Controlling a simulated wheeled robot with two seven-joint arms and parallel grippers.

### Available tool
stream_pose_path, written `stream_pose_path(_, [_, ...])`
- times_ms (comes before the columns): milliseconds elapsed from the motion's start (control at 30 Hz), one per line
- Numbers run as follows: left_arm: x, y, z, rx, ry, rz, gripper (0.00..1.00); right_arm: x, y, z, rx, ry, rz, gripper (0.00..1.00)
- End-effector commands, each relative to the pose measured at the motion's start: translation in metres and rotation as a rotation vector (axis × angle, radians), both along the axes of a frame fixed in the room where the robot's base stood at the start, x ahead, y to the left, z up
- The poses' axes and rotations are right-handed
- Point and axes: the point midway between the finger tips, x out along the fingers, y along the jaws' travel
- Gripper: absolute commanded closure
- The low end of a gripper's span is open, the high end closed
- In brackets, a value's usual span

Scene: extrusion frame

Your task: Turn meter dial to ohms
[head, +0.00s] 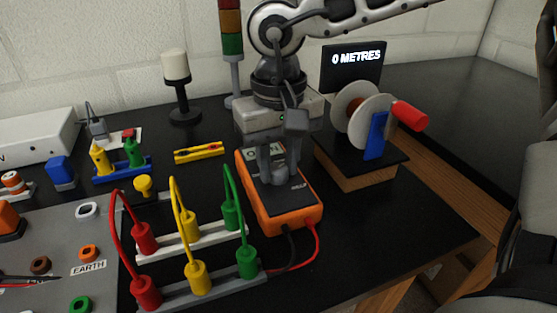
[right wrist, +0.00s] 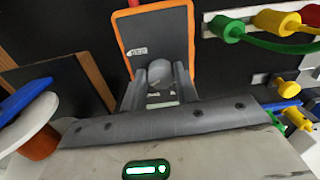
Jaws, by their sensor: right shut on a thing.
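The meter (head: 290,211) is an orange-edged box with a dark grey face, lying on the black table in the middle of the head view. It also shows at the top of the right wrist view (right wrist: 150,31). My right gripper (head: 277,178) points down over the meter face. Its fingers are shut on the round grey dial, which shows between the fingertips in the right wrist view (right wrist: 159,74). The dial's pointer and the markings around it are hidden or too small to read. My left gripper is not in view.
Red, yellow and green leads (head: 187,222) with plugs stand left of the meter. Red and black wires leave its near end. A reel (head: 362,115) on a wooden base and a "0 METRES" display (head: 353,66) stand to the right. The table's right front is clear.

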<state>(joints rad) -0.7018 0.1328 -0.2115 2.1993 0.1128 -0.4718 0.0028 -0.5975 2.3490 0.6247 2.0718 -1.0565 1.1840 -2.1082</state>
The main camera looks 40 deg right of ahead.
Motion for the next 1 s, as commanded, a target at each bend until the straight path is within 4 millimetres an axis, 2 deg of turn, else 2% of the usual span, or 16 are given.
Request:
stream_pose_path(167, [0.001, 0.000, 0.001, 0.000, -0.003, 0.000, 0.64, 0.001, 0.000, 0.001, 0.000, -0.003, -0.001, 0.93])
stream_pose_path(200, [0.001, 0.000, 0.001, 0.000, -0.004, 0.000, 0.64, 0.001, 0.000, 0.001, 0.000, -0.003, -0.001, 0.67])
stream_pose_path(267, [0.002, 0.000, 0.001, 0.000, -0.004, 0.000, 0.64, 0.001, 0.000, 0.001, 0.000, -0.003, -0.001, 0.51])
stream_pose_path(300, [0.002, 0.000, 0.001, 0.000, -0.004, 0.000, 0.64, 0.000, 0.000, 0.001, 0.001, -0.002, -0.001, 0.48])
stream_pose_path(567, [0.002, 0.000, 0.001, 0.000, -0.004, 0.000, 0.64, 0.000, 0.000, 0.001, 0.000, -0.001, -0.002, 0.48])
stream_pose_path(667, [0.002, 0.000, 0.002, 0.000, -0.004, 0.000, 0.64, 0.001, 0.000, 0.007, -0.001, -0.003, -0.002, 0.48])
stream_pose_path(767, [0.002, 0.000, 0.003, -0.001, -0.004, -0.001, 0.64, 0.001, 0.000, 0.021, 0.000, -0.005, -0.003, 0.48])
stream_pose_path(1000, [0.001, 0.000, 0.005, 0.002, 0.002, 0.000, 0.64, 0.001, 0.000, 0.078, 0.001, -0.008, -0.003, 0.48])
